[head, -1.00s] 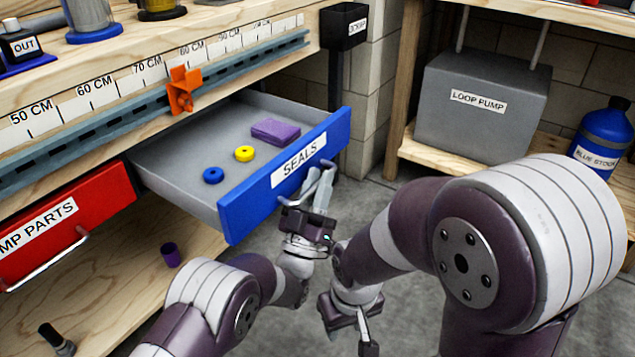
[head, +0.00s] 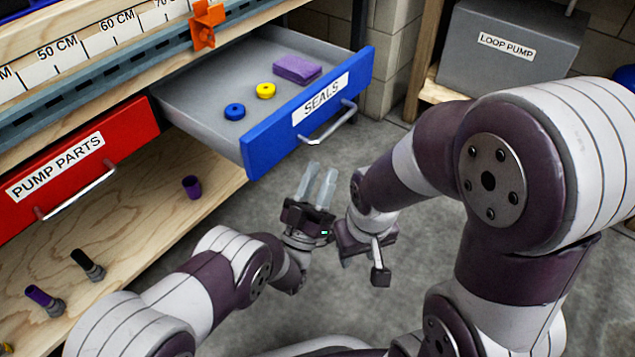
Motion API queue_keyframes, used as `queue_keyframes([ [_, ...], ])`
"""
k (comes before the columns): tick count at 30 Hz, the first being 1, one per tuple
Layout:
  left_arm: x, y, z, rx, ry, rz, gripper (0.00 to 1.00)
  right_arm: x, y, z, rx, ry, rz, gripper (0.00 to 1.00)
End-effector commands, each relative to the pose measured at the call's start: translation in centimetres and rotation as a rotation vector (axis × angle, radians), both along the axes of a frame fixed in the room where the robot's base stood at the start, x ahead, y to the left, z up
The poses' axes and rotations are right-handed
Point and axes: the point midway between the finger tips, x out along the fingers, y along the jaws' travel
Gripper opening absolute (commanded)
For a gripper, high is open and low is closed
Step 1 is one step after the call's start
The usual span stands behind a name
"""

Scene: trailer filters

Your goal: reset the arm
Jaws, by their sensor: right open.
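My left gripper (head: 322,174) is in front of the open blue SEALS drawer (head: 258,148), below its handle (head: 328,128) in the picture. Its two pale fingers are apart, with nothing between them, and clear of the handle. My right gripper (head: 364,267) hangs over the grey floor, right of and lower than the left one. Its jaws are open and look empty. My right arm fills the right side of the picture and hides part of the floor and shelf behind it.
The drawer holds a blue ring (head: 235,111), a yellow ring (head: 266,91) and a purple block (head: 297,69). The red PUMP PARTS drawer (head: 120,145) is shut. A purple cup (head: 192,187) stands on the lower wooden shelf. The grey LOOP PUMP box (head: 470,65) is at the back right.

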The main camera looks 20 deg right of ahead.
Motion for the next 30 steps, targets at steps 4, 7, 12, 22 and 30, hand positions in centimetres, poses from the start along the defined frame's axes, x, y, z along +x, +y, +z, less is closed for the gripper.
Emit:
queue_keyframes([
  [4,-0.6,0.6,-0.8,0.0,0.0,0.0,0.35,0.0,0.0,0.0,0.0,0.0,0.0,0.43],
  [7,-0.8,0.8,-1.0,0.0,0.0,0.0,0.35,0.0,0.0,0.0,0.0,-0.001,0.0,0.43],
  [12,-0.8,0.8,-1.0,0.0,0.0,0.0,0.35,0.0,0.0,0.0,0.0,-0.001,0.0,0.43],
  [22,-0.5,0.5,-1.4,0.024,0.014,0.007,0.35,0.0,0.0,0.0,0.0,-0.001,0.0,0.43],
  [30,2.6,0.2,-15.7,0.775,0.682,0.077,0.35,0.0,0.0,1.7,0.0,0.0,0.0,0.43],
])
